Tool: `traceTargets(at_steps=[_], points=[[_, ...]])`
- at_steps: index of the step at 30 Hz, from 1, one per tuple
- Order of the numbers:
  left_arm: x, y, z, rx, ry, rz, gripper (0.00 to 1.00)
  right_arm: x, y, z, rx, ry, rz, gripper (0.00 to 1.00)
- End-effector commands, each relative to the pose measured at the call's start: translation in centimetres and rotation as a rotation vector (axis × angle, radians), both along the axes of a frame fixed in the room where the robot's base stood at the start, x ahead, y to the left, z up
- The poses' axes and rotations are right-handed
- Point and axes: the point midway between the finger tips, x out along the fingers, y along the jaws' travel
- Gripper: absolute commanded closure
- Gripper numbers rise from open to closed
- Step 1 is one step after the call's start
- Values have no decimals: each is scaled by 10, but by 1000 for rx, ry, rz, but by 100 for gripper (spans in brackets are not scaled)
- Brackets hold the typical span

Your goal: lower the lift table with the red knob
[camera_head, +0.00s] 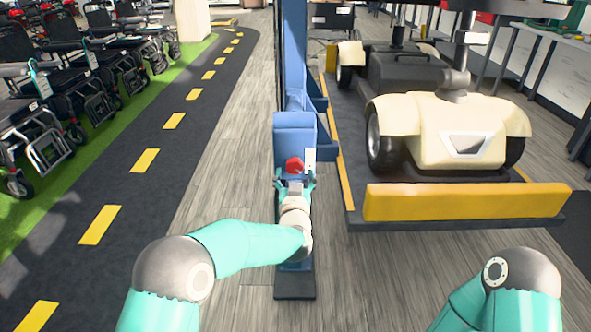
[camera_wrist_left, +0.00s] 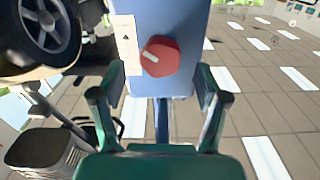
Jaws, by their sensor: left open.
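The red knob (camera_head: 295,164) sits on a blue control box (camera_head: 294,128) on the blue column. In the left wrist view the knob (camera_wrist_left: 160,57) has a white mark towards its left edge. A white label strip (camera_wrist_left: 129,47) with a small dark mark is beside it. My left gripper (camera_head: 295,181) is just in front of the knob. Its fingers (camera_wrist_left: 158,95) are spread, with the knob beyond them and nothing gripped. The lift table (camera_head: 350,213) is a dark platform with a yellow front bumper (camera_head: 468,201), right of the column. My right gripper is out of view.
A cream scooter (camera_head: 445,130) stands on the lift table. Rows of folded wheelchairs (camera_head: 50,110) stand on a green strip at the left, beside a dark lane with yellow dashes. The wood floor (camera_head: 232,120) between lane and column is clear.

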Motion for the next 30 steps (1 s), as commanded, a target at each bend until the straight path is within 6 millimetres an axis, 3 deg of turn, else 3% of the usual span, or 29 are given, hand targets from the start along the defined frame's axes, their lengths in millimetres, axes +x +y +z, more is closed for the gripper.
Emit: traceTargets(at_steps=[9,21,23,30], points=[[34,0,0,1,0,0,26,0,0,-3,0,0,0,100],[39,1,0,0,0,1,26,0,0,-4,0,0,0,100],[39,1,0,0,0,1,33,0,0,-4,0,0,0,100],[39,2,0,0,0,1,73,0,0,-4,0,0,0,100]])
